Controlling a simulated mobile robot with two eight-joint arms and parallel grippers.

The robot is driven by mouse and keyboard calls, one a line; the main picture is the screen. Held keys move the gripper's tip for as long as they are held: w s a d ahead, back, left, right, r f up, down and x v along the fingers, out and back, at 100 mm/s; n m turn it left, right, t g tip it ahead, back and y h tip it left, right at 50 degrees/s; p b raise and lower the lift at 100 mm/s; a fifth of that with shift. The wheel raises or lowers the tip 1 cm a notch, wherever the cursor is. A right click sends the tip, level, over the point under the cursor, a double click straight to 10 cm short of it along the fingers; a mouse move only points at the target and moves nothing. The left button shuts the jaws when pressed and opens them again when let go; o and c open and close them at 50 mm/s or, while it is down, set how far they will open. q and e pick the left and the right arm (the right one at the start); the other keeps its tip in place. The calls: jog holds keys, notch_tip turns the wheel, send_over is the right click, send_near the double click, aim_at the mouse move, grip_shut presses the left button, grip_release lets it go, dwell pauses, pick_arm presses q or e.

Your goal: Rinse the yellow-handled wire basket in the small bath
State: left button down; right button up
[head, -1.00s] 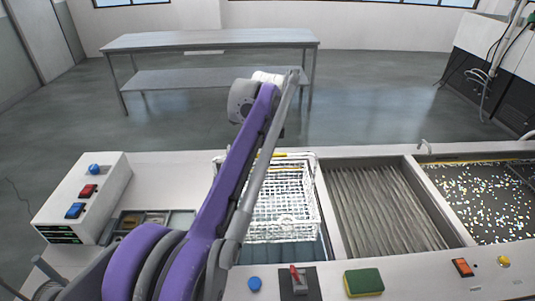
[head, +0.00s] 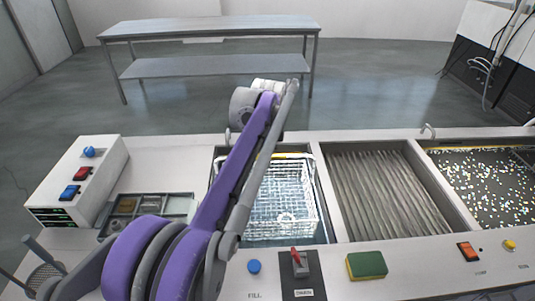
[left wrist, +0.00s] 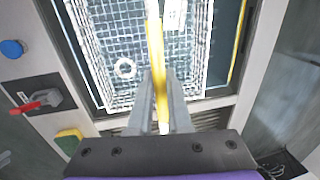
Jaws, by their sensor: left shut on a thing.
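The wire basket (head: 290,205) is a pale mesh basket with a yellow handle. It sits low inside the leftmost bath (head: 326,228), its mesh looking bluish as if in water; I cannot tell whether it touches the bottom. My purple left arm crosses the basket's left part in the head view and hides the gripper there. In the left wrist view, my left gripper (left wrist: 160,100) is shut on the yellow handle (left wrist: 155,45), with the basket mesh (left wrist: 110,45) beyond it. My right gripper is not in view.
A ribbed bath (head: 385,190) lies to the right, then a bath with pale specks (head: 490,190). A sponge (head: 366,265), a red-levered switch (head: 300,263) and a blue button (head: 254,267) line the front edge. A control box (head: 80,185) and divided tray (head: 150,205) stand left.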

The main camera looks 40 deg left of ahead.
pick_arm(q)
notch_tip(320, 180, down, 10)
jog(key=b, duration=0.5)
jog(key=shift+f, duration=0.15)
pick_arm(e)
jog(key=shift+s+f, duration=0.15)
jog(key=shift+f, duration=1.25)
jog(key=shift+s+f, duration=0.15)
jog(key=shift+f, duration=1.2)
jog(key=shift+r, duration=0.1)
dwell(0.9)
